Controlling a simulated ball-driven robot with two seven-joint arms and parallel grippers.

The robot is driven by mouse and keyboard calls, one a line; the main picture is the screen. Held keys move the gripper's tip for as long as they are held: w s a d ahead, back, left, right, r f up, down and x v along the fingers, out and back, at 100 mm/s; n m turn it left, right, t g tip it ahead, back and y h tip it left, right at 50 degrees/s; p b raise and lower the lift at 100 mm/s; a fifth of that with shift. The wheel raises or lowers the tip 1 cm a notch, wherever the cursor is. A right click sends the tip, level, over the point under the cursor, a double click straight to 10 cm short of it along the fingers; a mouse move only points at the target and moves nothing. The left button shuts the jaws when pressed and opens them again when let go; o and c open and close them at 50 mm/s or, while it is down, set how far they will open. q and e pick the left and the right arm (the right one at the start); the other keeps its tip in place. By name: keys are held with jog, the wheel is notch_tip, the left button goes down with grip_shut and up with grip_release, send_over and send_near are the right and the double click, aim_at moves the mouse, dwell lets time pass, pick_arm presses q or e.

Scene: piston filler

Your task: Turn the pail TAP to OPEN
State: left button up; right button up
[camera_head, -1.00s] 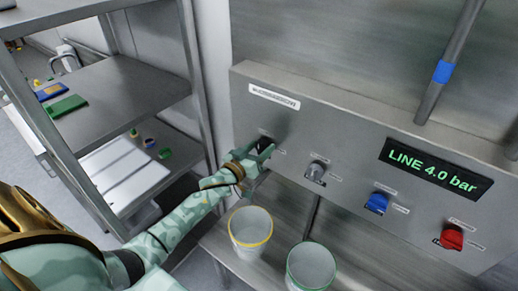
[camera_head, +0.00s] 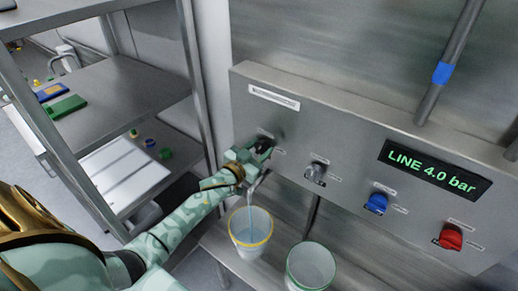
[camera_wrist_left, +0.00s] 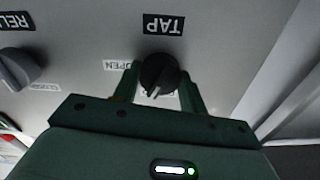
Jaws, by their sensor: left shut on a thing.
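The black TAP knob (camera_wrist_left: 158,74) sits on the steel panel below the TAP label (camera_wrist_left: 163,25) in the wrist view, which shows the lettering upside down. My left gripper (camera_wrist_left: 160,88) is shut on the knob, with one finger on each side. The OPEN label (camera_wrist_left: 117,66) is to the left of the knob there. In the head view my left gripper (camera_head: 260,150) is at the left end of the panel, hiding most of the knob. A thin stream of liquid falls below it into the yellow-rimmed pail (camera_head: 250,248). My right gripper is out of view.
A green-rimmed pail (camera_head: 311,282) stands to the right. A grey knob (camera_head: 316,171), a blue knob (camera_head: 376,203) and a red knob (camera_head: 451,239) follow along the panel. The display (camera_head: 434,168) reads LINE 4.0 bar. A steel shelf rack (camera_head: 130,85) stands at left.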

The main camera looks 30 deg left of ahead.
pick_arm(q)
jog(key=m, duration=0.3)
jog(key=shift+m, duration=0.4)
jog(key=m, duration=0.2)
jog(key=shift+f+m+b, duration=0.1)
jog(key=shift+m+b, duration=0.2)
jog(key=shift+b, duration=0.05)
jog(key=m, duration=0.3)
jog(key=shift+b, duration=0.35)
jog(key=shift+m+b, duration=0.35)
jog(key=shift+m, duration=1.45)
jog(key=o, duration=1)
jog(key=shift+s, duration=0.1)
